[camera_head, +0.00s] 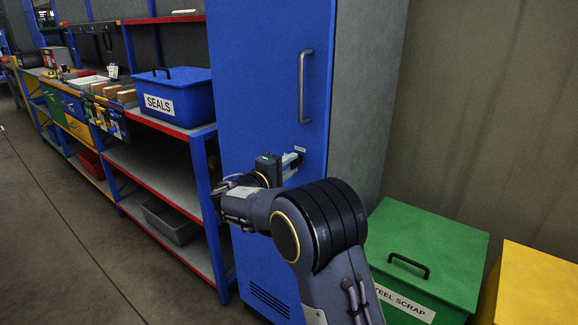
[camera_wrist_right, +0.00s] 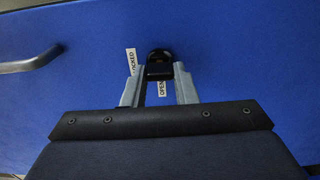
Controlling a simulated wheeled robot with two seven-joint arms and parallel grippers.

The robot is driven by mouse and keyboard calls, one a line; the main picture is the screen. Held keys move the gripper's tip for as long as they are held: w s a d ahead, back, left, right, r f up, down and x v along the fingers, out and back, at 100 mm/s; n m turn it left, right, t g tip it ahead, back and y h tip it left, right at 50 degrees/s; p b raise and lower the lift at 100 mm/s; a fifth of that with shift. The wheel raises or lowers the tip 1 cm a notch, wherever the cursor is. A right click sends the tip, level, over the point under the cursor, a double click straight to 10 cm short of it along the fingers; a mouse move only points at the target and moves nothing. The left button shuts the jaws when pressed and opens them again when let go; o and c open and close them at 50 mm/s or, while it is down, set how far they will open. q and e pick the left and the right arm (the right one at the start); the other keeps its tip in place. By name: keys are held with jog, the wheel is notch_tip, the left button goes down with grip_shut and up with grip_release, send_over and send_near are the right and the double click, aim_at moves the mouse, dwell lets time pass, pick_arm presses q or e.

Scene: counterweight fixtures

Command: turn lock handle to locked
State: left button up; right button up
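The lock handle (camera_wrist_right: 158,65) is a small black piece on the blue cabinet door (camera_head: 262,75). In the right wrist view it sits between the two grey fingers of my right gripper (camera_wrist_right: 159,75), which appear to touch it on both sides. A "LOCKED" label (camera_wrist_right: 131,62) is beside it at the left, and an "OPEN" label (camera_wrist_right: 163,89) shows between the fingers. In the head view my right gripper (camera_head: 291,165) is at the door, below the long door pull, and hides most of the handle. My left gripper is not in view.
The grey door pull (camera_head: 302,88) is above the lock. Blue shelving with a "SEALS" box (camera_head: 180,96) stands at the left. A green "STEEL SCRAP" bin (camera_head: 428,250) and a yellow bin (camera_head: 540,285) stand at the right. The floor at the left is clear.

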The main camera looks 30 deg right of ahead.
jog(key=o, duration=0.4)
jog(key=v, duration=0.8)
jog(key=shift+d, duration=0.1)
